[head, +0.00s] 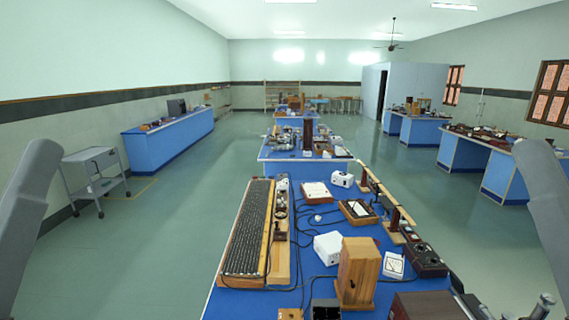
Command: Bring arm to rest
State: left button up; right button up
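My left arm (33,205) comes in at the left edge of the head view as a grey link, and its gripper is out of the frame. My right arm (545,200) shows as a grey link at the right edge. Its gripper is not clearly in view. Neither arm link touches the blue bench (225,300) in front of me in this view.
The bench holds a long slotted wooden board (248,230), a wooden box (358,270), a white box (328,248) and several instruments with cables. A grey trolley (95,175) stands at the left wall. Open green floor (150,240) lies left of the bench.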

pick_arm(q)
notch_tip(320, 180, up, 18)
jog(key=p, duration=1.4)
pick_arm(e)
notch_tip(320, 180, up, 18)
pick_arm(q)
notch_tip(320, 180, down, 40)
jog(key=b, duration=4)
pick_arm(e)
notch_tip(320, 180, down, 40)
pick_arm(q)
jog(key=shift+f, duration=0.15)
pick_arm(e)
jog(key=shift+f, duration=0.15)
